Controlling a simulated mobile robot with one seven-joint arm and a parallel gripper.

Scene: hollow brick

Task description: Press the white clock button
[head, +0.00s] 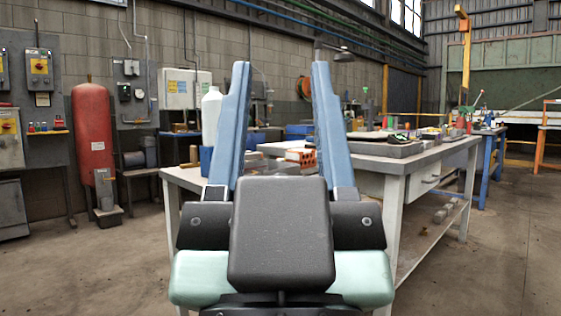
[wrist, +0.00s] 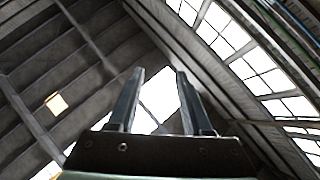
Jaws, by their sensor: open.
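I cannot make out a white clock or its button in either view. My gripper (head: 281,70) stands upright in the middle of the head view, its two blue fingers spread wide with nothing between them. In the wrist view my gripper (wrist: 160,72) is also open and empty, facing the roof and its bright windows. The fingers and the dark gripper body hide part of the workbench (head: 425,160) behind them. A small black and green object (head: 399,138) lies on the bench, too small to identify.
An orange hollow brick (head: 300,156) and a white bottle (head: 211,116) show near the fingers on the bench. A red tank (head: 92,135) stands by the left wall. A blue-legged table (head: 487,150) stands behind at right. The floor at front right is clear.

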